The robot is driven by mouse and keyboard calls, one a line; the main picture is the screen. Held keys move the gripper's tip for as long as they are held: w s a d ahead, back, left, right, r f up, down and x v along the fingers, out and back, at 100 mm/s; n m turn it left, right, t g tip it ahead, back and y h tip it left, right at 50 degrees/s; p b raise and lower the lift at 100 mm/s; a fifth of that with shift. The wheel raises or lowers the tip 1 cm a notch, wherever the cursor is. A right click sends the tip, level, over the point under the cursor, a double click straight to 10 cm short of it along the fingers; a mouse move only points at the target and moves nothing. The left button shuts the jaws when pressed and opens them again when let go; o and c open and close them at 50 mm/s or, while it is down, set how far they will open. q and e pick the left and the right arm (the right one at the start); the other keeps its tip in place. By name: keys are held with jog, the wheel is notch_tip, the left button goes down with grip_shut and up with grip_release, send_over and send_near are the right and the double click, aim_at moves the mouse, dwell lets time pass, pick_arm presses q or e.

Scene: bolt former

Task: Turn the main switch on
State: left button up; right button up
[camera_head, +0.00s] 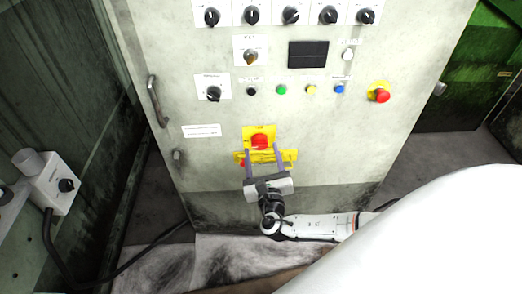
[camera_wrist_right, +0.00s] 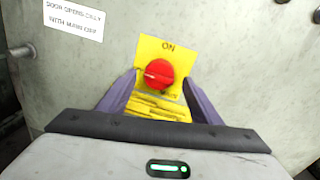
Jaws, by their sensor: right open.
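The main switch is a red rotary knob (camera_head: 260,142) on a yellow plate (camera_head: 250,131), low on the front of the grey cabinet. In the right wrist view the red knob (camera_wrist_right: 159,73) sits on the yellow plate (camera_wrist_right: 183,48), with "ON" printed above it. My right gripper (camera_head: 262,152) is open in front of the switch, its two purple fingers on either side of the knob's lower area. In the wrist view the fingers (camera_wrist_right: 158,90) flank the yellow plate left and right. I cannot tell whether they touch anything. My left gripper is not in view.
A red emergency button (camera_head: 382,96) sits at the cabinet's right. Several coloured buttons and black rotary knobs line the panel above. A door handle (camera_head: 155,100) is on the left edge. A grey box with a knob (camera_head: 50,183) stands at far left.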

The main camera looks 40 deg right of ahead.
jog(key=shift+x, duration=1)
jog(key=shift+c, duration=0.4)
